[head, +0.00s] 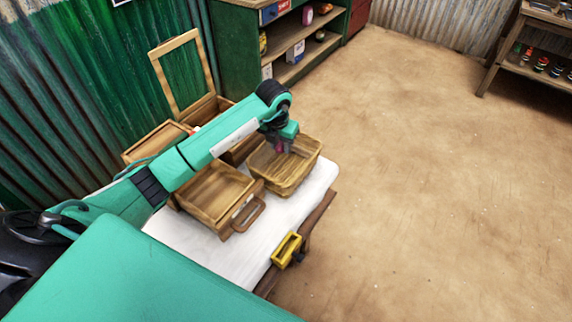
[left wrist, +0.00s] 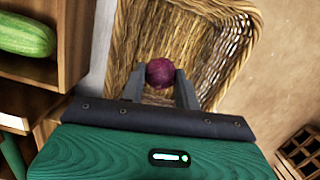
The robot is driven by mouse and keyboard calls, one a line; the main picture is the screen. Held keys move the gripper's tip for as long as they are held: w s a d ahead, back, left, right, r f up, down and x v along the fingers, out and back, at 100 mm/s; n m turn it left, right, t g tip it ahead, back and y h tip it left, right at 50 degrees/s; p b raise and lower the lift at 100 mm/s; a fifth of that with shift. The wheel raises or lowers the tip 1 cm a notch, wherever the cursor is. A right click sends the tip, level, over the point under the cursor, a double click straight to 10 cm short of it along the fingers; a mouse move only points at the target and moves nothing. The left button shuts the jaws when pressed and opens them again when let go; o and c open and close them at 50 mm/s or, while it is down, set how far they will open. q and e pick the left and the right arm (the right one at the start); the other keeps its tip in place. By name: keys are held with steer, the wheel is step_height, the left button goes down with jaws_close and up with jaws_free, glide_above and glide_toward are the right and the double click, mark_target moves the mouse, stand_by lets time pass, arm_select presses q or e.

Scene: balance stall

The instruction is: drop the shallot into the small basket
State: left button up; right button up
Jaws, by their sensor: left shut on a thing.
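The shallot (left wrist: 160,73) is a small round purple-red thing between the fingers of my left gripper (left wrist: 160,88) in the left wrist view. My left gripper (head: 281,146) is shut on it. In the head view the shallot shows only as a small reddish patch at the fingertips. The small basket (head: 288,180) is woven and tan and stands on the white table top. The gripper is over the basket's opening, near its far left part. The basket (left wrist: 237,50) lies behind the shallot in the left wrist view. My right gripper is not in view.
A wooden drawer box (head: 217,190) stands left of the basket, with an open-lidded box (head: 185,85) behind. A yellow thing (head: 287,248) is at the table's front edge. A green vegetable (left wrist: 28,36) lies in a wooden compartment. Open floor is on the right.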

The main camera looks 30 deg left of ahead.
arm_select(q)
steer(key=o, duration=1.1)
steer(key=shift+r, duration=0.15)
steer(key=shift+s+r, duration=0.1)
steer(key=shift+r, duration=0.3)
step_height(320, 180, up, 13)
steer(key=s+b, duration=0.1)
steer(key=s, duration=0.1)
steer(key=shift+f, duration=0.2)
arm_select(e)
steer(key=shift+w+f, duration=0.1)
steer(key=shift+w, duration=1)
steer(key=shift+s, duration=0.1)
